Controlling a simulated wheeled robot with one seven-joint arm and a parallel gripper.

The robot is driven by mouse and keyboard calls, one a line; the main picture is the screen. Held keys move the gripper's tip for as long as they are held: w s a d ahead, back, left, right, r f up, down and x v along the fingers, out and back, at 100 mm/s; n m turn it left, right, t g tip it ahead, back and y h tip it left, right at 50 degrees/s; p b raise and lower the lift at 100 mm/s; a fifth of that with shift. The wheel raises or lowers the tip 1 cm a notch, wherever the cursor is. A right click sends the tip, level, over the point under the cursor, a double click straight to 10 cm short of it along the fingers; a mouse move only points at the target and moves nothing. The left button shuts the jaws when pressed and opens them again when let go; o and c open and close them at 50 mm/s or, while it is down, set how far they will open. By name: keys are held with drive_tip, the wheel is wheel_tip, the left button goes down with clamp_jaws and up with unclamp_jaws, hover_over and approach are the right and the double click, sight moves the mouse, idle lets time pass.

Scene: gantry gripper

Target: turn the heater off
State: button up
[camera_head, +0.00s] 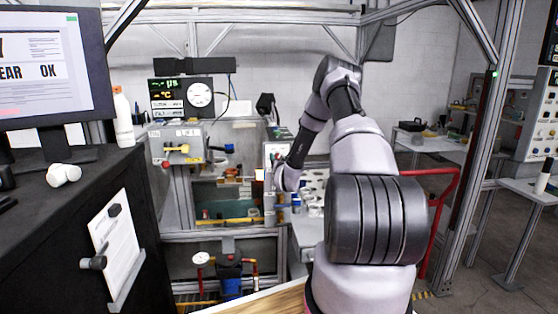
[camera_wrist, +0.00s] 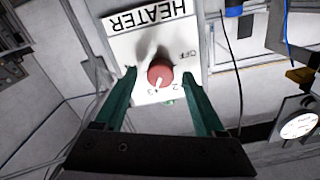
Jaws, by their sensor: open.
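The heater panel (camera_wrist: 132,44) is a pale plate, upside down in the wrist view, with the word HEATER, an OFF mark and number marks. Its red round knob (camera_wrist: 160,72) has a white pointer line aimed at the number side, near the 3, away from OFF. My gripper (camera_wrist: 159,78) is open, its green fingers on either side of the knob with gaps that look clear. I cannot tell how far the fingertips are from the panel. In the head view my arm reaches to the bench, and I cannot make out the knob there.
A gauge (camera_wrist: 298,124) stands to the right in the wrist view. In the head view, a display box with a dial (camera_head: 181,97) and a panel with a yellow handle (camera_head: 175,146) are left of my arm. A dark cabinet (camera_head: 60,215) fills the left foreground.

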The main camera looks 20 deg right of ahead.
clamp_jaws()
drive_tip(key=n, duration=0.5)
drive_tip(key=shift+a+n, duration=0.1)
drive_tip(key=shift+n, duration=0.2)
drive_tip(key=n, duration=0.6)
drive_tip(key=shift+a, duration=0.1)
drive_tip(key=n, duration=1.2)
drive_tip(key=shift+f, duration=0.15)
drive_tip(key=shift+n, duration=0.3)
